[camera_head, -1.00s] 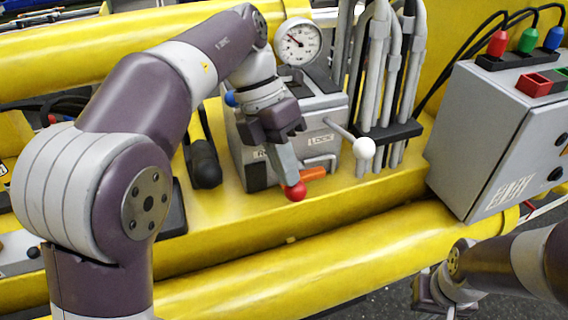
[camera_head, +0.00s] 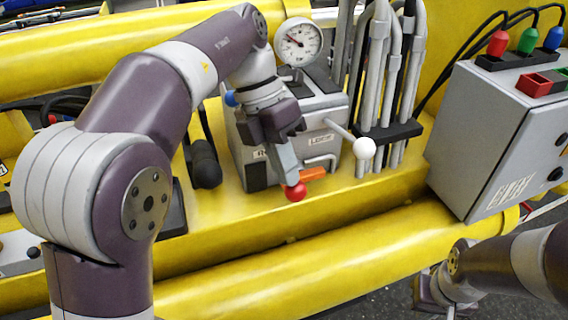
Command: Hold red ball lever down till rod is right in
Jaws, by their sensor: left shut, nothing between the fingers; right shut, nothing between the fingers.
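The red ball (camera_head: 295,191) of the lever sits low at the front of the grey valve box (camera_head: 330,120), just above the yellow deck. My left gripper (camera_head: 291,180) is shut and its fingertips are at the top of the red ball, apparently touching it. The gripper hides most of that lever's shaft. An orange piece (camera_head: 314,174) lies just right of the ball. I cannot make out which part is the rod. My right gripper (camera_head: 445,305) is at the bottom right, low and away from the box, partly cut off by the frame's edge.
A white ball lever (camera_head: 364,148) sticks out right of the red ball. A round gauge (camera_head: 298,42) stands above the box. A yellow tube (camera_head: 330,260) runs along the front.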

